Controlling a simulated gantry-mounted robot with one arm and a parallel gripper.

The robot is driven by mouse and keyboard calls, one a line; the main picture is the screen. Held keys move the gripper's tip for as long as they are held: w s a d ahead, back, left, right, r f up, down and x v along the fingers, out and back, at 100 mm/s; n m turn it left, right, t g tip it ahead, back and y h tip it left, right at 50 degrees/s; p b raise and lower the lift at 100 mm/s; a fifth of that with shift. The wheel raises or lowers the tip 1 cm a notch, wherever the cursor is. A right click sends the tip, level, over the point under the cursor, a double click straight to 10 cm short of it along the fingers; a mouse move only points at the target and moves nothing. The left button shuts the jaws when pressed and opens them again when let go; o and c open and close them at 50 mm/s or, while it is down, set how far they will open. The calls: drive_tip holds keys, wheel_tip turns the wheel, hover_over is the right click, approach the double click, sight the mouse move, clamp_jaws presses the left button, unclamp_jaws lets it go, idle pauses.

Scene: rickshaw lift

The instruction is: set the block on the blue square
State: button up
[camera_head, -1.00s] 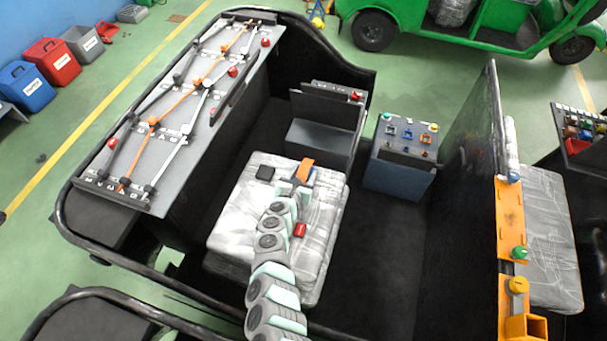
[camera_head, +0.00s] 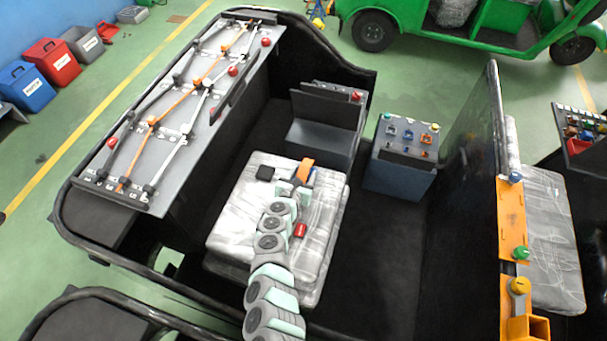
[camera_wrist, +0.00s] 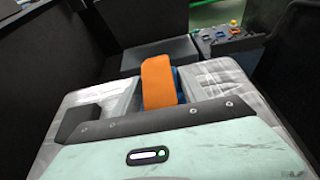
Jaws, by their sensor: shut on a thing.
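An orange block (camera_head: 307,164) is at the end of my arm, over the plastic-wrapped seat. It also shows in the wrist view (camera_wrist: 159,82), with a strip of blue along its right side. My gripper (camera_head: 301,184) is shut on the orange block; the fingertips are mostly hidden by my own wrist. Small blue square outlines (camera_head: 408,134) show on top of the blue-grey box to the right, apart from my gripper. The box top with blue marks (camera_wrist: 219,35) also appears at the upper right of the wrist view.
A black block (camera_head: 265,173) and a red block (camera_head: 300,230) lie on the wrapped seat (camera_head: 232,220). A grey bench-like box (camera_head: 320,140) stands behind it. A dark gap of floor separates the seat from the blue-grey box (camera_head: 397,180). A tall dark panel (camera_head: 474,150) rises farther right.

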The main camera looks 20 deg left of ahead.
drive_tip(key=o, duration=1.6)
drive_tip(key=o, duration=0.5)
drive_tip(key=shift+r+p, duration=3.35)
drive_tip(key=shift+r, duration=0.65)
